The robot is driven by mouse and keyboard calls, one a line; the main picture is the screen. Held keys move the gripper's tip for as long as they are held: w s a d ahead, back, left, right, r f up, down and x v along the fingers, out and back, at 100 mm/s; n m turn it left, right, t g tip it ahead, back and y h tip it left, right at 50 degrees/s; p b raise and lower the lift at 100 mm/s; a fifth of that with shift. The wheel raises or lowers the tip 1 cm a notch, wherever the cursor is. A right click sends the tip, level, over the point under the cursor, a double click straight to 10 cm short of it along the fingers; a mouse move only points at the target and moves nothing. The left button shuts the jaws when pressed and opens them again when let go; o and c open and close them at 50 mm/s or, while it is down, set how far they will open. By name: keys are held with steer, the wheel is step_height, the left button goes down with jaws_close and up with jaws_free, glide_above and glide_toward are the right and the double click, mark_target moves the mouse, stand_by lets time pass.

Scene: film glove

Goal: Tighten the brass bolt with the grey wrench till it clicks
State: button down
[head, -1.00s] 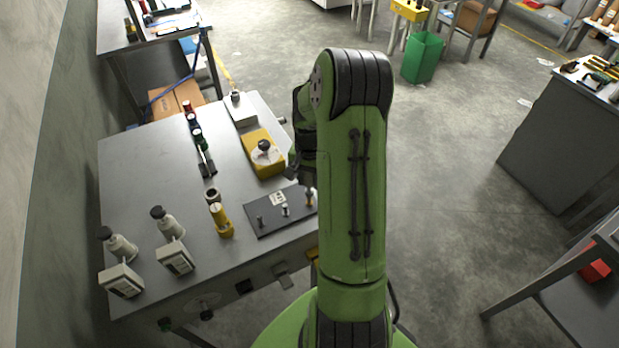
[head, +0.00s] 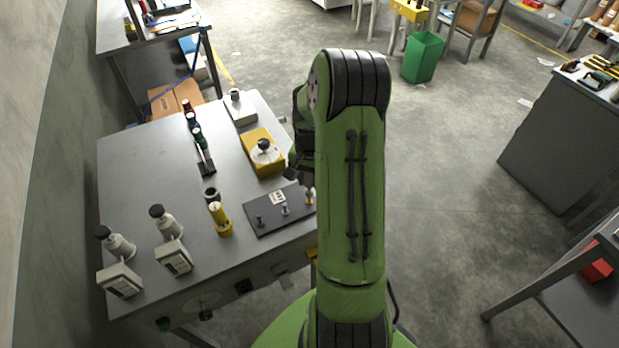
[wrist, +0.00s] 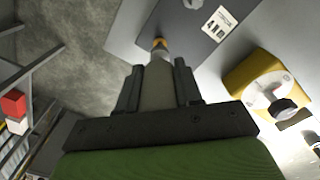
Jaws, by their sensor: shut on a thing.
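My gripper (wrist: 158,75) is shut on the grey wrench (wrist: 158,88), which lies between its two dark fingers in the wrist view. The wrench's far end reaches to the brass bolt (wrist: 159,43) at the edge of the dark plate (wrist: 192,22). I cannot tell whether the wrench is seated on the bolt. In the head view the brass bolt (head: 309,199) stands at the right end of the dark plate (head: 262,226), close beside my green arm. The arm hides most of the gripper and wrench there.
Other bolts (head: 285,210) stand on the same plate. A yellow block with a round knob (head: 262,158) sits just behind it. A yellow cylinder (head: 220,219) and white-grey devices (head: 174,257) stand to the left on the grey bench (head: 135,185). Open floor lies right.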

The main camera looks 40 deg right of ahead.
steer(key=shift+f+b, duration=0.4)
steer(key=shift+f, duration=0.2)
steer(key=m+b, duration=0.1)
steer(key=m, duration=0.5)
steer(key=shift+m, duration=0.3)
steer(key=m+b, duration=0.1)
steer(key=m, duration=0.5)
steer(key=shift+s+m, duration=0.1)
steer(key=shift+m, duration=0.3)
steer(key=m, duration=0.5)
steer(key=shift+a+b, duration=0.1)
steer(key=shift+b, duration=0.3)
steer(key=m, duration=0.5)
steer(key=shift+m+b, duration=0.3)
steer(key=shift+b, duration=0.05)
steer(key=shift+r+p, duration=0.85)
steer(key=shift+r, duration=0.35)
